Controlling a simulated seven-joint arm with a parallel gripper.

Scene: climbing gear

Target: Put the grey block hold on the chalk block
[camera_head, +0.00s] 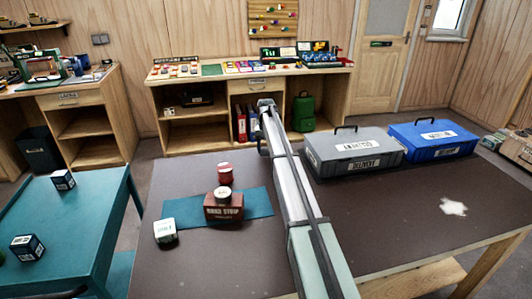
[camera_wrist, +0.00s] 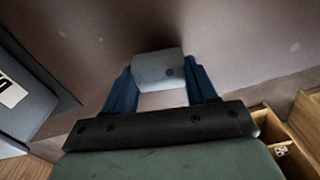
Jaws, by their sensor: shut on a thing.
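In the head view, my arm hides the hold and fingers.
A brown block (camera_head: 223,211) marked "ROAD STRIP" stands on the teal mat (camera_head: 259,202) with a small round item on top. Grey (camera_head: 350,165) and blue (camera_head: 434,139) toolboxes stand right of my arm. The table's front right is mostly clear.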

